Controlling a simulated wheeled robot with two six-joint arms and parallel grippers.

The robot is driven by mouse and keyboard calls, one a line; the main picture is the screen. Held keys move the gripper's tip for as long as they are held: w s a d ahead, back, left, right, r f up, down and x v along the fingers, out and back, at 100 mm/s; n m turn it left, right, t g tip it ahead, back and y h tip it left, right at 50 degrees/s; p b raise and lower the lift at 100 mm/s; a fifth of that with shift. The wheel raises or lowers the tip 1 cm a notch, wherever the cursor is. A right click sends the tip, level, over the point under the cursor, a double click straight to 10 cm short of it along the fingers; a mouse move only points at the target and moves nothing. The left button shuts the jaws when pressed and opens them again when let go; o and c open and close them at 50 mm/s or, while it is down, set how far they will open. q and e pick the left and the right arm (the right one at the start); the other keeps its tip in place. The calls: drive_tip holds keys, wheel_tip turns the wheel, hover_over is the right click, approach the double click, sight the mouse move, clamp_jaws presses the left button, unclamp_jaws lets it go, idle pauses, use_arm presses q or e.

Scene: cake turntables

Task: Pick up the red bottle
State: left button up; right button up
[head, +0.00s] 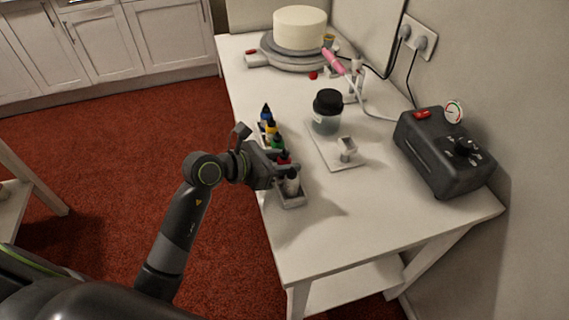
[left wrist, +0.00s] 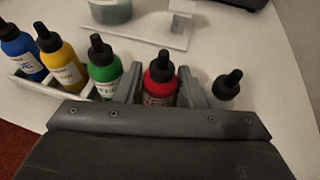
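The red bottle (left wrist: 160,84) has a black dropper cap and stands upright in the left wrist view, between the two fingers of my left gripper (left wrist: 161,88). A narrow gap seems to show beside it, so the fingers look open around it and not pressed on it. In the head view the red bottle (head: 284,159) is mostly hidden by my left gripper (head: 284,172). It stands in a narrow rack (head: 291,203) near the table's left edge. My right gripper is not in view.
Blue (left wrist: 20,52), yellow (left wrist: 62,62) and green (left wrist: 104,70) bottles stand left of the red one; a pale bottle (head: 292,184) stands at the other end. A jar (head: 326,115), a white stand (head: 346,153) and a black compressor (head: 440,155) lie beyond. The front tabletop is clear.

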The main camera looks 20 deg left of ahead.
use_arm(q)
drive_tip(key=c, duration=0.3)
idle(0.4)
wheel_tip(320, 180, up, 10)
drive_tip(key=shift+p, duration=0.35)
